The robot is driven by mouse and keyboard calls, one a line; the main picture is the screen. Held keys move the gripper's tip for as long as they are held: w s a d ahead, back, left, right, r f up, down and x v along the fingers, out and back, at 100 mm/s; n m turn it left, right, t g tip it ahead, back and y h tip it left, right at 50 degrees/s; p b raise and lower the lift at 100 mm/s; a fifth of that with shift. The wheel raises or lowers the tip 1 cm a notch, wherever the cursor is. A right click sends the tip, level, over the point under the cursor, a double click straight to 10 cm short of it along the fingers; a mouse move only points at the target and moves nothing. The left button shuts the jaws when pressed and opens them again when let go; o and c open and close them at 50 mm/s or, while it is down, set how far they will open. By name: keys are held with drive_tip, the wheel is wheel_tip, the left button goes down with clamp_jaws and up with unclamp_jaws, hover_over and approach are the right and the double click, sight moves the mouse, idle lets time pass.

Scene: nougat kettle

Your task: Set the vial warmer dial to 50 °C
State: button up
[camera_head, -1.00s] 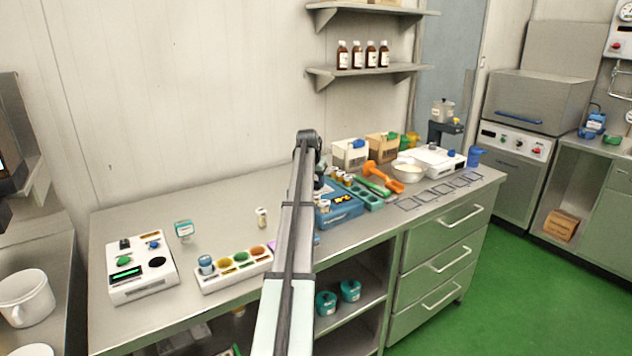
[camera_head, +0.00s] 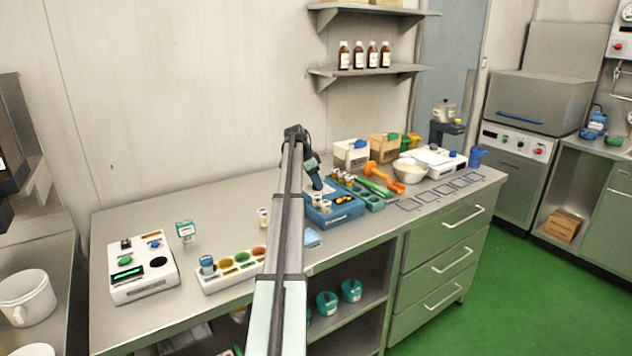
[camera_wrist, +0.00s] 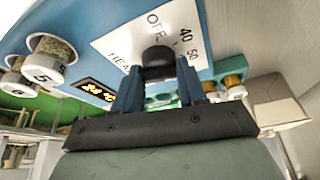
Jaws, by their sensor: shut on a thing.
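The vial warmer is a blue box (camera_head: 345,213) on the bench in the head view, with amber digits on its front and vials in its top. In the wrist view its blue body (camera_wrist: 205,38) carries a white dial plate (camera_wrist: 125,38) marked OFF, 40 and 50, and other lettering is partly covered. The black dial (camera_wrist: 158,62) sits between my gripper's fingers (camera_wrist: 160,82), which are shut on it. The dial's pointer is hidden, so its setting cannot be read. The amber display (camera_wrist: 96,89) is too slanted to read surely. In the head view my gripper (camera_head: 317,182) is at the warmer's back left.
Vials (camera_wrist: 50,50) stand in numbered wells beside the dial plate. A teal rack (camera_head: 370,200), green and orange scoops (camera_head: 378,172) and a bowl (camera_head: 410,170) lie to the right. A white tray of coloured cups (camera_head: 235,272) stands left. The bench between is mostly clear.

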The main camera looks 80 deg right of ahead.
drive_tip(key=shift+m, duration=0.6)
drive_tip(key=o, duration=1)
drive_tip(key=shift+o, duration=0.2)
drive_tip(key=v, duration=1.3)
drive_tip(key=shift+w+d+r, duration=0.25)
drive_tip(key=shift+w+r, duration=0.05)
drive_tip(key=shift+w, duration=0.05)
drive_tip(key=shift+w, duration=0.1)
